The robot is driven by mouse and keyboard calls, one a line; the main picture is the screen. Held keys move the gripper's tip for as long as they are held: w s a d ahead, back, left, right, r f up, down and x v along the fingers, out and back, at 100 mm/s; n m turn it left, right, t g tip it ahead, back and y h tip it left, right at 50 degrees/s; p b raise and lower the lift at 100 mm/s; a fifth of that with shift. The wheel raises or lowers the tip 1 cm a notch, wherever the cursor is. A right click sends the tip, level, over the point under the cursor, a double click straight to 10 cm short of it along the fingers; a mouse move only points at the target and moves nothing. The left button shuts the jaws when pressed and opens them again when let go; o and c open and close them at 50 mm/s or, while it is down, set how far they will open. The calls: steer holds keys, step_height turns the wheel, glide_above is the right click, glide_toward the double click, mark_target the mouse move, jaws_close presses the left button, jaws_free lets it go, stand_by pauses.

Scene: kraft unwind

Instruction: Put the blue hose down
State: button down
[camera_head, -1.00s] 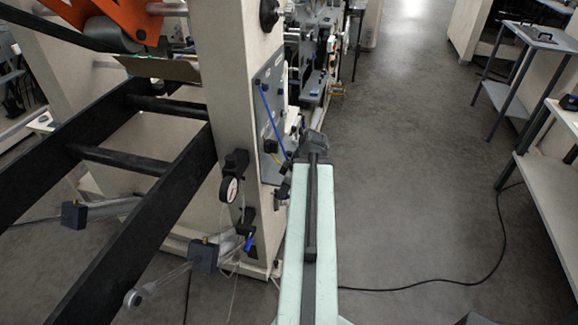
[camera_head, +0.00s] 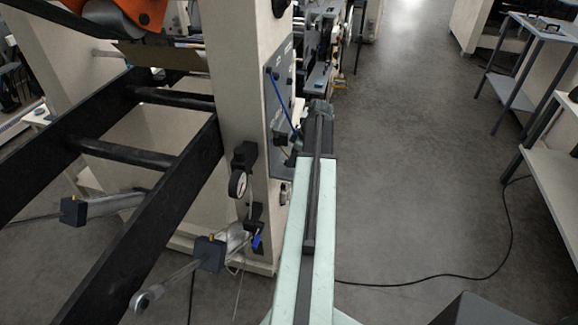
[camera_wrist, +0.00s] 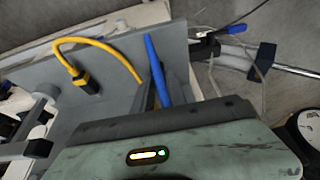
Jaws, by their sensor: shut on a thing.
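The blue hose (camera_head: 279,97) hangs from the upper part of the grey panel on the machine's side and runs down toward my gripper (camera_head: 318,108). In the wrist view the hose (camera_wrist: 155,66) runs down and passes behind the edge of my mint-green gripper body, close to the grey finger parts (camera_wrist: 148,97). My gripper is shut on the hose, though the grip point itself is mostly hidden. My gripper is beside the panel, to its right in the head view. The hose's lower end is not clearly seen.
The grey panel (camera_wrist: 115,65) carries a yellow hose (camera_wrist: 98,43) with a black fitting. A black cable (camera_head: 440,278) lies on the floor; the aisle (camera_head: 410,150) at right is clear.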

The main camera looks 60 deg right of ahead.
steer(key=shift+s+f+b, duration=0.2)
steer(key=shift+f+b, duration=0.15)
steer(key=shift+f, duration=0.75)
steer(key=shift+w+a+r, duration=0.1)
steer(key=shift+w+r, duration=0.1)
steer(key=shift+r, duration=0.05)
steer(key=shift+f, duration=0.15)
steer(key=c, duration=1.3)
jaws_free()
steer(key=shift+c, duration=0.2)
steer(key=shift+s+r+p, duration=0.1)
steer(key=shift+r+p, duration=0.4)
steer(key=shift+p, duration=0.05)
steer(key=p+v, duration=1)
steer(key=v, duration=0.1)
